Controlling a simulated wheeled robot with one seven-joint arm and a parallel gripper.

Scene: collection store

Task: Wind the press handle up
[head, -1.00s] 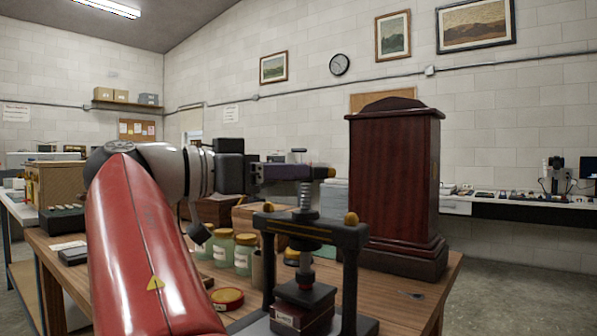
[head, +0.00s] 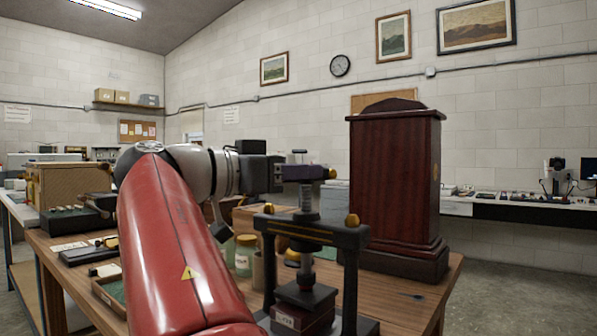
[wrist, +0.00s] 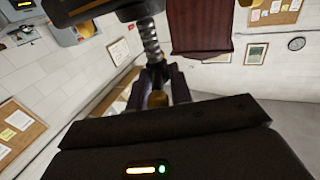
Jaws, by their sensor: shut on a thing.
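The black press (head: 350,280) stands at the front of the wooden bench, with brass-coloured knobs on its crossbar. Its upright screw (head: 306,200) runs through the crossbar, above a dark block with a label (head: 303,308). The press handle (head: 331,173) is at the top of the screw, level, with a brass-coloured end at the right. My gripper (head: 305,172) reaches it from the left and is shut on it. In the wrist view a brass-coloured handle end (wrist: 158,99) sits between my fingers, with the screw (wrist: 151,42) beyond. My fingers partly hide the handle.
A tall dark-red wooden case (head: 394,190) stands close behind the press on the right. A lidded jar (head: 245,254) stands left of the press, behind my arm. An open tray (head: 110,291) and dark boxes lie on the bench at left. The bench's right front corner is mostly clear.

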